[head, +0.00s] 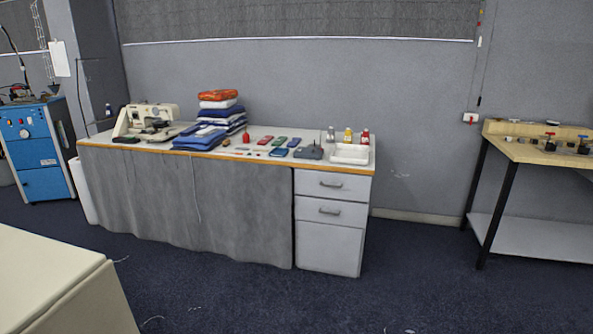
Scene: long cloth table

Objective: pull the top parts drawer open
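The top parts drawer (318,187) is the upper front of the white drawer unit under the right end of the long table (250,166). It looks shut, flush with the unit, and has a grey bar handle (331,184). A second drawer (317,213) with a similar handle (329,211) is right below it, above a taller plain front panel (328,249). Neither of my grippers shows in the head view, so I cannot see whether they are open or shut.
A sewing machine (147,121), folded cloths (203,140), bottles (348,136) and a white tray (350,154) are on the tabletop. The dark blue floor (400,285) before the drawers is mostly clear. A cream block (50,285) stands front left, a workbench (540,152) right.

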